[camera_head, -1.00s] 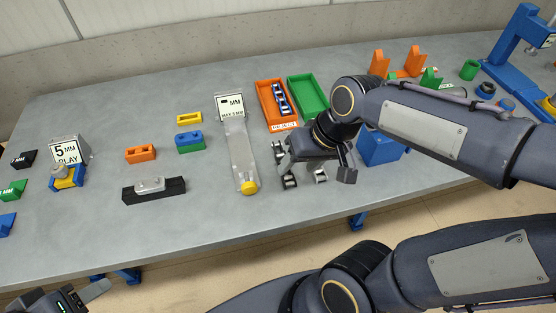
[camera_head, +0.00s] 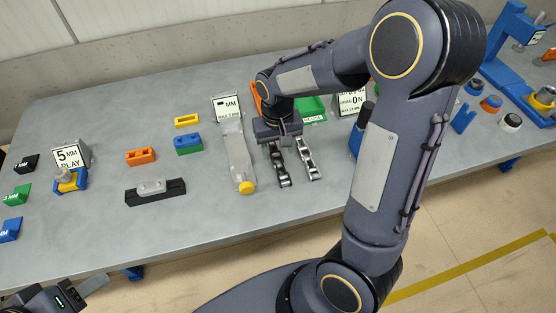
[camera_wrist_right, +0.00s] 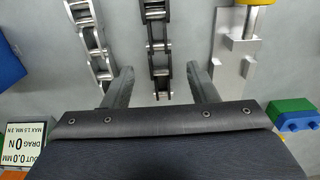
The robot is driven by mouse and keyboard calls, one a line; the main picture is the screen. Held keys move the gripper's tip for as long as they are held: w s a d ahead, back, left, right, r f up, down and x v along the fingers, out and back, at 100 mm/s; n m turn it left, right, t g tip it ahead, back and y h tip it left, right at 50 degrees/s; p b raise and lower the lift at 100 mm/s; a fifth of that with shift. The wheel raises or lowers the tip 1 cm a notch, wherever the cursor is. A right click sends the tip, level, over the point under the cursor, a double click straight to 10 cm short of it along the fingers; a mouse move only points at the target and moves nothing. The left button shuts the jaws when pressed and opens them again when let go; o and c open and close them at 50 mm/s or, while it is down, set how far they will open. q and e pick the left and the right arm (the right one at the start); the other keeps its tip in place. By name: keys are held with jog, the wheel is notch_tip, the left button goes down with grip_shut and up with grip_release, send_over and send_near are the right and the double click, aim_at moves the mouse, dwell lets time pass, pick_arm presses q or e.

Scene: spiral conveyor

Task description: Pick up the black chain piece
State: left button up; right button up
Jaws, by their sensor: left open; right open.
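The black chain piece (camera_head: 280,166) lies on the grey table, to the left of a lighter silver chain piece (camera_head: 307,158). In the right wrist view the black chain piece (camera_wrist_right: 158,45) runs lengthwise between the two fingers of my right gripper (camera_wrist_right: 160,78), touching neither finger in the picture. The silver chain piece (camera_wrist_right: 90,40) lies outside the left finger. My right gripper (camera_head: 280,140) is open and empty over the far end of the chains, partly hiding them in the head view. My left gripper (camera_head: 88,290) is open at the bottom left, off the table's front edge, partly cut off.
A green tray (camera_head: 312,108) is behind, partly covered by my right arm. Orange (camera_head: 141,156) and blue-green blocks (camera_head: 188,142) and a black holder (camera_head: 155,192) sit further left.

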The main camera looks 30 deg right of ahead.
aim_at(278, 160)
jog(key=shift+s+f, duration=0.1)
jog(key=shift+f, duration=1.85)
grip_shut()
jog(key=shift+r, duration=0.15)
